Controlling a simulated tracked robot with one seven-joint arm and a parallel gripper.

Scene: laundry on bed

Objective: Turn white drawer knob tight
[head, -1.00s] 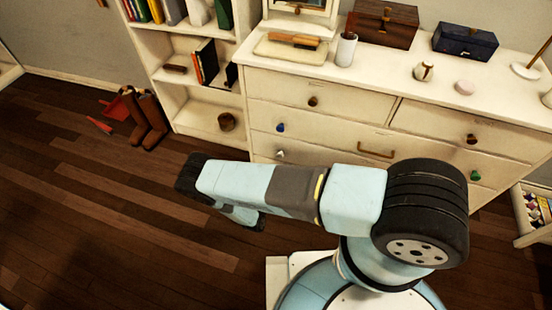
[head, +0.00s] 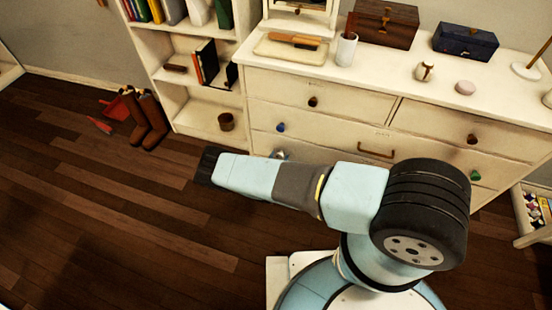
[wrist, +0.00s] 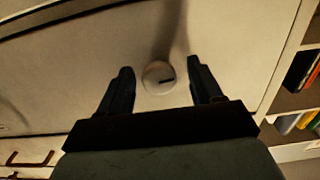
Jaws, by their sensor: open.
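The white drawer knob (wrist: 155,84) is round and pale with a short dark mark on its face. In the wrist view it sits on a cream drawer front (wrist: 225,42), between the two dark fingers of my gripper (wrist: 160,67). The fingers are open, with a gap on each side of the knob; I cannot tell the depth between them and the drawer front.
Other drawer knobs show: a blue one (head: 280,127), a green one (head: 475,176) and brown ones. A bookcase (head: 198,108) stands left of the dresser. Brown boots (head: 150,118) stand on the floor.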

